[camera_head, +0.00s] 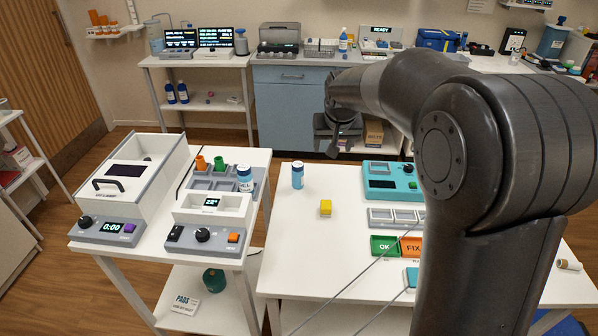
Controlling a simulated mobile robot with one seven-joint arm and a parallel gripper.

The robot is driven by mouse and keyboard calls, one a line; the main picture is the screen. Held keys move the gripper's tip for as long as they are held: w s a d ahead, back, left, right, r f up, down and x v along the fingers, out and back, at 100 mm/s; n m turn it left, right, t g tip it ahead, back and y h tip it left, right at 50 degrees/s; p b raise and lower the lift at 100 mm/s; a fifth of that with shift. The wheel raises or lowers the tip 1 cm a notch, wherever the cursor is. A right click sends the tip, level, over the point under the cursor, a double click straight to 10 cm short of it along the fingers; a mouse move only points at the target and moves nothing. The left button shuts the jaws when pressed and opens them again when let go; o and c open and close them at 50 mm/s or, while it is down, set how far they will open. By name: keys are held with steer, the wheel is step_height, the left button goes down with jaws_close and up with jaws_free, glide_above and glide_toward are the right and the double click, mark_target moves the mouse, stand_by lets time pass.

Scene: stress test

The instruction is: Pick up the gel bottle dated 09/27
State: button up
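A small blue bottle with a white label (297,176) stands upright on the white table, near its back left edge. A similar blue-and-white bottle (245,178) stands at the right end of the grey rack on the left bench. No date is readable on either, so I cannot tell which is dated 09/27. My gripper (338,150) hangs above and beyond the table's back edge, up and right of the table bottle and apart from it. Its fingers are small and dark here, and I cannot tell whether they are open.
A teal device (392,181), a grey tray (396,217) and green OK (384,246) and orange FIX pads (409,247) lie to the right. The table's left front is clear. My arm hides much of the right side.

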glide_above(298, 175)
steer(key=s, duration=0.2)
steer(key=shift+n, duration=0.4)
steer(key=f, duration=1.4)
steer(key=shift+w+d, duration=0.1)
steer(key=shift+w, duration=0.15)
steer(key=x, duration=1)
steer(key=shift+s+f, duration=0.2)
steer(key=shift+f, duration=0.25)
steer(key=c, duration=1.1)
steer(key=shift+c, duration=0.2)
steer(key=shift+r, duration=0.15)
